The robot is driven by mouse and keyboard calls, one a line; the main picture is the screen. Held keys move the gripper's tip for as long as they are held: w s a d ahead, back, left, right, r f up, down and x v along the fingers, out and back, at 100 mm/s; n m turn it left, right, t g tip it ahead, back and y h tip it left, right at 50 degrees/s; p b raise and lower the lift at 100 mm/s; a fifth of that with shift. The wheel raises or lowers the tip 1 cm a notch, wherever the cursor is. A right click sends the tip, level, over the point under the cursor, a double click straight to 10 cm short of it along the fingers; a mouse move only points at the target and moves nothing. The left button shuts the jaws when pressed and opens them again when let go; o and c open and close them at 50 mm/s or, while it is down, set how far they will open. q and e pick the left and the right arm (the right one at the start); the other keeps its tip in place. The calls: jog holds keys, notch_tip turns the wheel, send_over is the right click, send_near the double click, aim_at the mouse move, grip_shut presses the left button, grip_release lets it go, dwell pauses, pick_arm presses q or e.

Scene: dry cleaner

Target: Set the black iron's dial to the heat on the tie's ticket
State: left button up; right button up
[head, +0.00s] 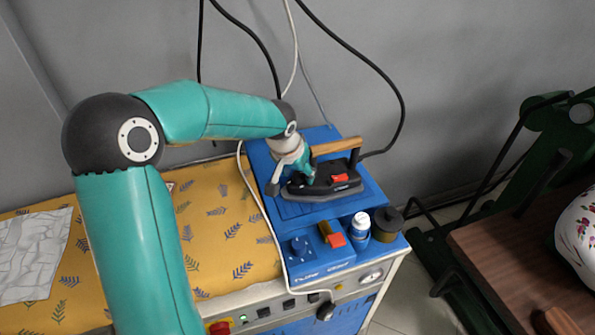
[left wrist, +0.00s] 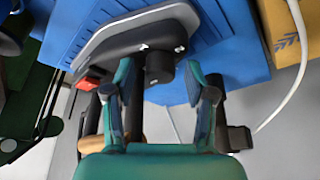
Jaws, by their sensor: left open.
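The black iron (head: 325,186) rests on the blue top of the pressing station, with a wooden handle (head: 338,147) and a red part (head: 340,178). In the head view my left gripper (head: 291,180) is at the iron's left end and covers the dial there. I cannot make out a tie or readable ticket.
A yellow leaf-patterned board (head: 225,235) lies left of the blue station top (head: 300,211). Black cables (head: 402,90) hang behind. A brown table (head: 500,255) is at right.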

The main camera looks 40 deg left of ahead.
pick_arm(q)
grip_shut()
jog(key=shift+r+m, duration=0.1)
jog(key=shift+m, duration=0.2)
